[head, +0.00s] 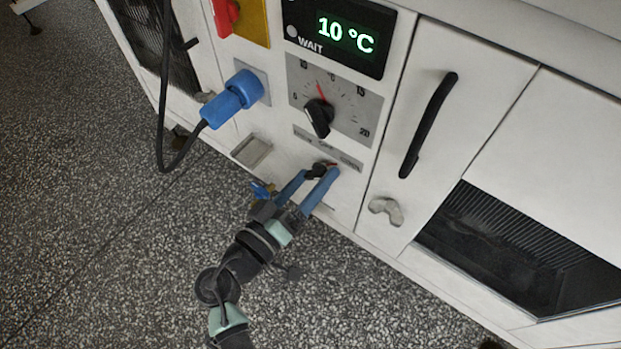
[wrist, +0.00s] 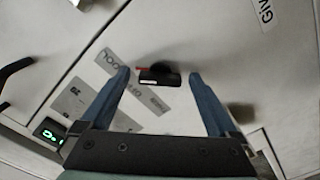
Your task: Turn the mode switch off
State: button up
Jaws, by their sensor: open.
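The mode switch (head: 316,171) is a small black knob with a red pointer mark, low on the white cabinet front below a printed label strip (head: 326,146). In the head view its red mark points right, toward the strip's right end. My gripper (head: 318,173) is open, with one blue finger on each side of the knob. In the wrist view the black switch (wrist: 160,75) sits between the tips of my gripper (wrist: 160,73), with a visible gap on both sides. Its red mark points left there, toward the label reading COOL. Contact is not visible.
Above the switch are a temperature dial (head: 318,117) and a display (head: 345,36) reading 10 °C with WAIT. A blue plug (head: 232,98) with a dark cable juts out at left. A black door handle (head: 428,125) and grey latch (head: 386,210) are at right.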

jog(key=c, duration=1.4)
jog(key=shift+r+n+p, duration=0.1)
jog(key=shift+n+p, duration=0.25)
jog(key=shift+n, duration=0.05)
jog(key=n+p, duration=0.2)
jog(key=shift+r+n, duration=0.1)
jog(key=shift+n, duration=0.2)
jog(key=n+p, duration=0.3)
jog(key=n, duration=0.2)
jog(key=shift+f+n, duration=0.2)
jog(key=shift+n, duration=0.1)
jog(key=o, duration=1.4)
